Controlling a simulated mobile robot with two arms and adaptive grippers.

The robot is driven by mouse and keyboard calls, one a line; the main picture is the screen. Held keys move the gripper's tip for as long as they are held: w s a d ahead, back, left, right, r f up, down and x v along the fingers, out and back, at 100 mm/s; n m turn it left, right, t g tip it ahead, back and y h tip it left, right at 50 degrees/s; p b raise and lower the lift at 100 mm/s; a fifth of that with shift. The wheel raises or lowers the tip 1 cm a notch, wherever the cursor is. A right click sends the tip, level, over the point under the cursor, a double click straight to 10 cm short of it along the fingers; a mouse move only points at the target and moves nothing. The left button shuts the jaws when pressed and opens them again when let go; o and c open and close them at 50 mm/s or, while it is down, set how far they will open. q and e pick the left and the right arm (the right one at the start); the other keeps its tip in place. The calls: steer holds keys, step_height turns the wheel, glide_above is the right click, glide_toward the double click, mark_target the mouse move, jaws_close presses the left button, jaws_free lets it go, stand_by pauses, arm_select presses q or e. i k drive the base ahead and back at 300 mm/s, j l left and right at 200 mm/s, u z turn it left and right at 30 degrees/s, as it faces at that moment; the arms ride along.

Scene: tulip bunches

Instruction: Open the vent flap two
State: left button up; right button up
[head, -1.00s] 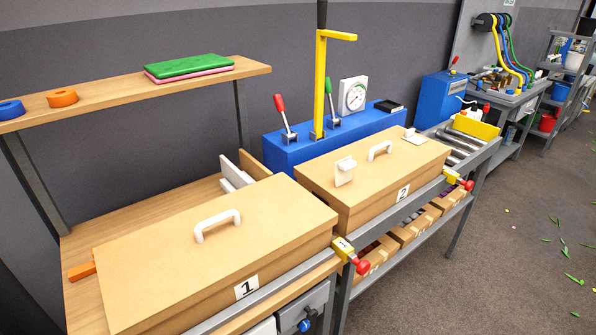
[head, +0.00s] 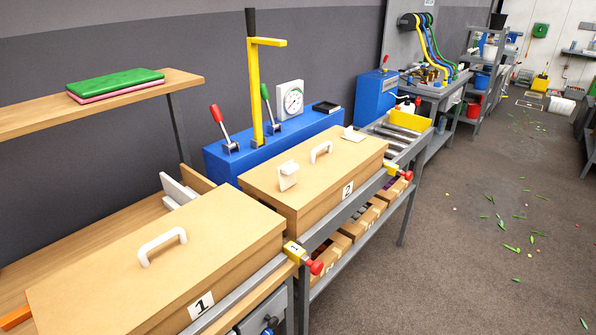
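In the head view, the box marked 2 (head: 318,188) stands on the bench in the middle, with its tan lid closed. Its lid carries a white handle (head: 321,151) and two small white flap-like pieces. One piece (head: 288,176) stands up near the left end of the lid. The other (head: 353,133) sits at the far right end and looks flatter. Which one is vent flap two I cannot tell. The box marked 1 (head: 150,262) is closer, at the lower left, with a white handle (head: 162,247) and no flap visible. Neither of my grippers is in view.
A blue unit (head: 225,165) with red and green levers, a yellow post (head: 256,95) and a gauge (head: 290,101) stands behind box 2. Red knobs (head: 316,267) stick out at the bench front. The floor (head: 470,250) at the right is open, with scattered leaves.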

mark_target(348, 134)
steer(key=z, duration=1.3)
steer(key=i+z, duration=0.25)
steer(key=i, duration=1.45)
steer(key=i+u, duration=0.1)
steer(key=i, duration=1.95)
steer(key=i+u, duration=0.2)
steer(key=i, duration=0.3)
steer(key=i+u, duration=0.25)
steer(key=i, duration=0.3)
steer(key=i+l+u, duration=0.2)
steer(key=i, duration=0.3)
steer(key=i+l+u, duration=0.25)
steer(key=i, duration=0.3)
steer(key=i+u, duration=0.25)
steer(key=u, duration=0.15)
steer(key=i+u, duration=0.3)
steer(key=u, duration=0.15)
steer(key=i+l+u, duration=0.15)
steer(key=u, duration=0.25)
steer(key=i+l+u, duration=0.2)
steer(key=u, duration=0.2)
steer(key=i+u, duration=0.1)
steer(key=u, duration=2.2)
